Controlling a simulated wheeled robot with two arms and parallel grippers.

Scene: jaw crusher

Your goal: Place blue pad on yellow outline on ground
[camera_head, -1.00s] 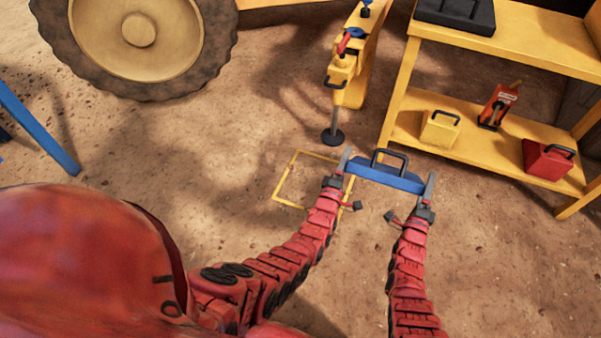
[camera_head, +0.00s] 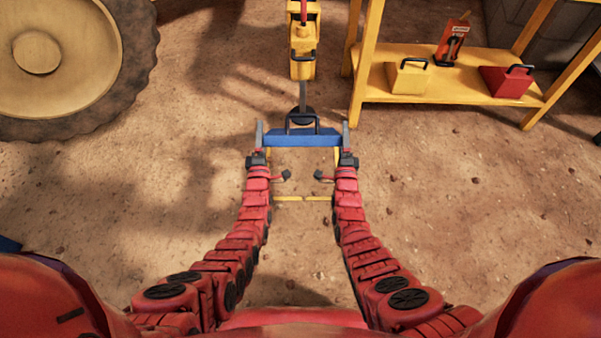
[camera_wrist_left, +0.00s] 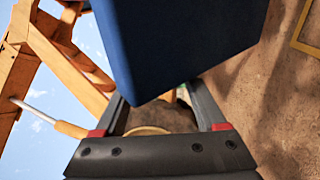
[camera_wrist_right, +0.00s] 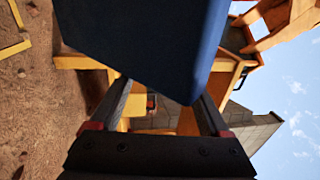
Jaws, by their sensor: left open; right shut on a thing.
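The blue pad (camera_head: 302,138) with a dark handle on top spans the gap between my two grippers in the head view, held level above the ground. My left gripper (camera_head: 259,139) is at the pad's left end, with its jaws open. My right gripper (camera_head: 346,138) is shut on the pad's right end. The pad fills the upper part of the left wrist view (camera_wrist_left: 180,45) and of the right wrist view (camera_wrist_right: 150,45). The yellow outline (camera_head: 288,198) lies on the ground below and between my arms; the pad and arms hide part of it.
A yellow jack leg with a dark round foot stands just beyond the pad. A big wheel (camera_head: 120,50) is at the left. The ground on both sides is bare.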

